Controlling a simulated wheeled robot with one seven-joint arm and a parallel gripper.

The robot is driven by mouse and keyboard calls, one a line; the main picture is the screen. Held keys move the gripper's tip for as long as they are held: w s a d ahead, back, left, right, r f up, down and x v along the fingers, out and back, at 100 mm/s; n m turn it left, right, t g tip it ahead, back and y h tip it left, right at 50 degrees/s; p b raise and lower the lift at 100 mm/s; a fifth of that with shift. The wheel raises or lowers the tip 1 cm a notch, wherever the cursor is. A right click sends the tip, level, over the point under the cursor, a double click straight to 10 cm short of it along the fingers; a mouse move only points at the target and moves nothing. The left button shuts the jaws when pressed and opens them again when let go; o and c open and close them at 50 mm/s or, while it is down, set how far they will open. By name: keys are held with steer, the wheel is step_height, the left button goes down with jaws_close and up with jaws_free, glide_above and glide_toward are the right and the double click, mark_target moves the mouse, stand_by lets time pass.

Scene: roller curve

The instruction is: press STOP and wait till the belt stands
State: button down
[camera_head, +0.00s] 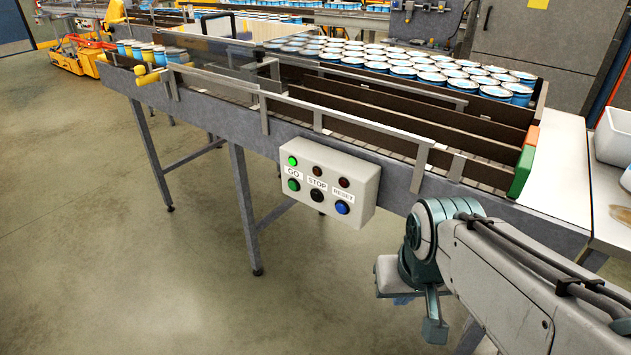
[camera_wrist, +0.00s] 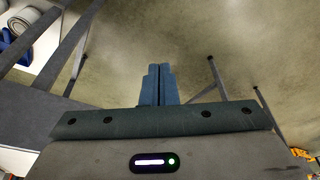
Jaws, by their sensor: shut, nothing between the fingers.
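A pale control box (camera_head: 330,186) is mounted on the near side of the conveyor. Its STOP button (camera_head: 317,195) is black and sits between the green GO button (camera_head: 293,185) and the blue RESET button (camera_head: 342,208). The lamp above GO (camera_head: 292,161) glows green; the lamps above STOP (camera_head: 317,171) and RESET (camera_head: 344,183) are dark. The belt (camera_head: 230,92) runs between rails. My gripper (camera_head: 403,299) is right of and below the box, apart from it and partly hidden by my wrist. Its fingers (camera_wrist: 158,85) are shut and empty in the wrist view.
Many blue cans (camera_head: 400,71) stand on the far side of the conveyor; some at the back left look smeared. More cans (camera_head: 150,53) stand at its left end. Metal legs (camera_head: 243,205) support it. A white table (camera_head: 570,170) adjoins on the right. The floor in front is clear.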

mark_target(316, 196)
steer(key=w+a+f+n+t+b, duration=0.3)
steer(key=w+a+f+t+b, duration=0.1)
steer(key=w, duration=0.5)
steer(key=w+a+f+n+t+y+b, duration=0.1)
steer(key=w+a+f+n+t+b, duration=0.3)
steer(key=w+a+b, duration=0.3)
steer(key=w+a+f+n+t+y+b, duration=0.1)
steer(key=w+a+f+n+t+b, duration=0.3)
steer(key=w+a, duration=0.5)
steer(key=w+t+b, duration=0.2)
steer(key=w, duration=0.2)
steer(key=shift+a, duration=0.25)
steer(key=shift+f, duration=0.1)
steer(key=w+d, duration=0.5)
steer(key=w, duration=0.2)
steer(key=shift+d, duration=0.25)
steer(key=shift+d+b, duration=0.1)
steer(key=shift+b, duration=0.2)
steer(key=shift+w+d, duration=0.15)
steer(key=shift+w, duration=0.1)
